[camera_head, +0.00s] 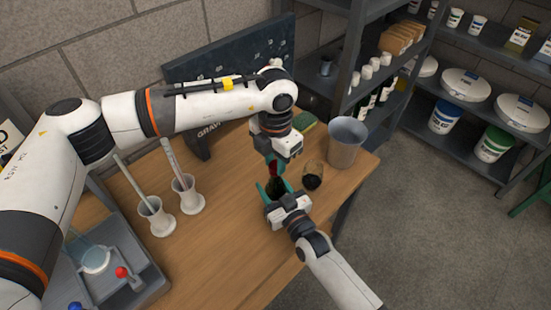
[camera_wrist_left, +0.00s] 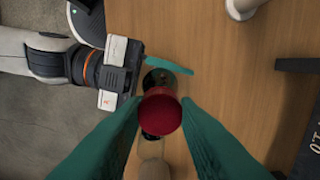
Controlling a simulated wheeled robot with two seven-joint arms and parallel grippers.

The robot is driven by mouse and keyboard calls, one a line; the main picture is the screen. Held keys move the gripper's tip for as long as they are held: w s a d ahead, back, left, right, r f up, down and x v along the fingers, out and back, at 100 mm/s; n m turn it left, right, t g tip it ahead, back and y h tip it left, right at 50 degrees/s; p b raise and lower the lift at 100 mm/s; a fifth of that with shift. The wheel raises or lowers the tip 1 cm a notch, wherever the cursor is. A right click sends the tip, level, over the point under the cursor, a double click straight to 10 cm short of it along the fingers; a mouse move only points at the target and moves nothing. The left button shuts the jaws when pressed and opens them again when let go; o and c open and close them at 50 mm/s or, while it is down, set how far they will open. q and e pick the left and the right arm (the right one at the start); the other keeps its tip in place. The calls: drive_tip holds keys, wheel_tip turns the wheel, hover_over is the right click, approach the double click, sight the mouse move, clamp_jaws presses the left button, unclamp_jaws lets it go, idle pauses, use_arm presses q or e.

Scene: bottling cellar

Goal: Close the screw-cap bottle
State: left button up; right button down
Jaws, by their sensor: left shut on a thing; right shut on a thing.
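My left gripper (camera_head: 275,161) is above the bottle, pointing down, shut on a red screw cap (camera_wrist_left: 160,113). The cap also shows as a red spot in the head view (camera_head: 273,171). My right gripper (camera_head: 272,189) comes from the front and is shut around the dark bottle (camera_head: 279,185), which stands upright on the table. In the left wrist view the cap hides most of the bottle (camera_wrist_left: 152,80). The cap is right over or at the bottle's mouth; I cannot tell whether they touch.
A wine glass (camera_head: 312,177) with dark wine stands close right of the bottle. A grey bucket (camera_head: 346,142) is at the table's right end. Two white cylinders with rods (camera_head: 187,195) stand to the left, a tray (camera_head: 125,262) at front left. The table's front middle (camera_head: 235,250) is bare.

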use_arm(q)
drive_tip(key=m, duration=1)
drive_tip(key=shift+w, duration=0.1)
drive_tip(key=m, duration=0.7)
drive_tip(key=shift+m, duration=0.4)
drive_tip(key=m, duration=0.9)
drive_tip(key=shift+m, duration=0.4)
drive_tip(key=m, duration=0.8)
drive_tip(key=o, duration=1)
